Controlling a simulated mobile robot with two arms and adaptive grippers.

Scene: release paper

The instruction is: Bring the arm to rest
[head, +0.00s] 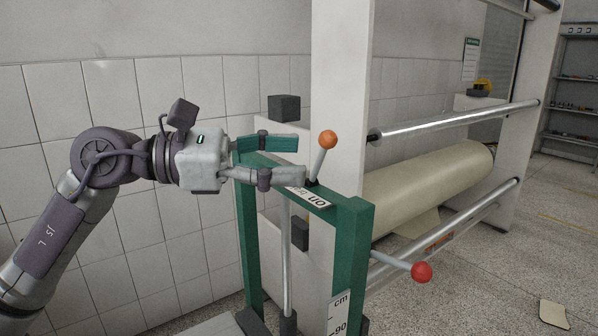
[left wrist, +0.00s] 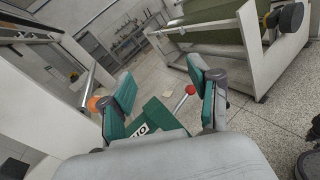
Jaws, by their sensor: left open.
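My left arm comes in from the left in the head view, and its gripper (head: 300,160) is open and empty. The gripper is over the top of a green frame (head: 350,222), close to a lever with an orange knob (head: 327,139). In the left wrist view the open fingers (left wrist: 160,98) show with the orange knob (left wrist: 94,104) beside the left finger and a red knob (left wrist: 190,89) beyond, near the right finger. The red knob (head: 422,272) sits on a lever at the frame's right side. Contact with the orange lever cannot be told. My right gripper is not in view.
A large paper roll (head: 425,188) lies in a white machine frame (head: 341,90) with metal bars on the right. A tiled wall (head: 60,100) stands behind my arm. Shelves (head: 570,90) stand at the far right. The floor (head: 490,270) at right is mostly clear.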

